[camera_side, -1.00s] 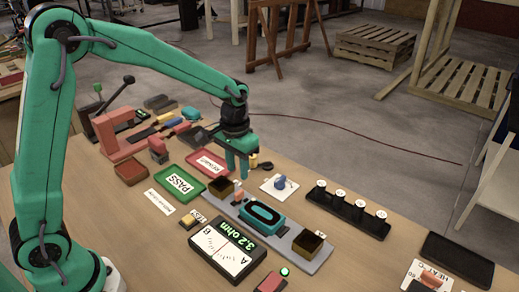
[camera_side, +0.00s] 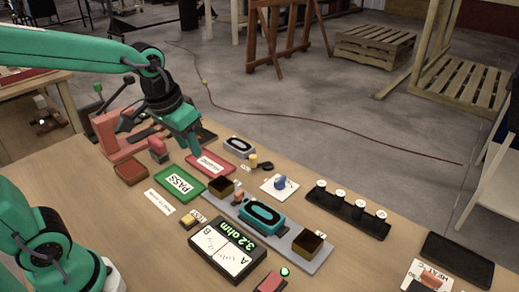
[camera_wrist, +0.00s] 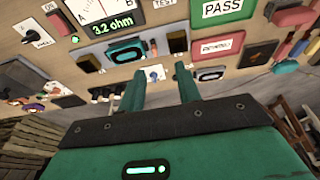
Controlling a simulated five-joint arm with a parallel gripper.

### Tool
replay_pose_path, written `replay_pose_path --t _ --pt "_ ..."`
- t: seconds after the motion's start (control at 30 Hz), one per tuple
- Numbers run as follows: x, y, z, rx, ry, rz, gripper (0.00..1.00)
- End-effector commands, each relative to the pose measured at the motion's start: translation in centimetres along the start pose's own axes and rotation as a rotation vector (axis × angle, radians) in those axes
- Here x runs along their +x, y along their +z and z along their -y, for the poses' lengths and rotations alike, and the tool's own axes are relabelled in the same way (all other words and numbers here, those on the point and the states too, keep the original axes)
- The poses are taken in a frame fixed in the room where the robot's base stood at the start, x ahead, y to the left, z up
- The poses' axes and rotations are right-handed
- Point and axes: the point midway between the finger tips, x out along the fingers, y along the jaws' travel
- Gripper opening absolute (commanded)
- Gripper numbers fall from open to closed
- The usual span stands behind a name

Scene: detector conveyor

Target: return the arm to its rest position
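My gripper (camera_side: 192,148) is in the air over the back left of the bench, left of and above the red-rimmed tray (camera_side: 222,190). In the wrist view its two green fingers (camera_wrist: 161,80) stand apart with nothing between them, so it is open and empty.
The meter (camera_side: 227,249) reads 3.2 ohm. A green PASS tray (camera_side: 179,203) lies left of the strip. A grey ringed block (camera_side: 238,147) sits behind the red-rimmed tray. A pink press-like device (camera_side: 118,141) stands near my gripper. A black rack (camera_side: 347,213) is at right.

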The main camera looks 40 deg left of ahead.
Motion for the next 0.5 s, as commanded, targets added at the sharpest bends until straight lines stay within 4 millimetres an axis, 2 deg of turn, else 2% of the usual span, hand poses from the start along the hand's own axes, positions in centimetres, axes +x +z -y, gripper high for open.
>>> replay_pose_path --t 0.2,0.5 --pt "-2.3 3.0 0.6 -0.001 -0.003 -0.077 0.34" --pt "-4.0 6.9 1.1 -0.004 -0.009 -0.17 0.34"
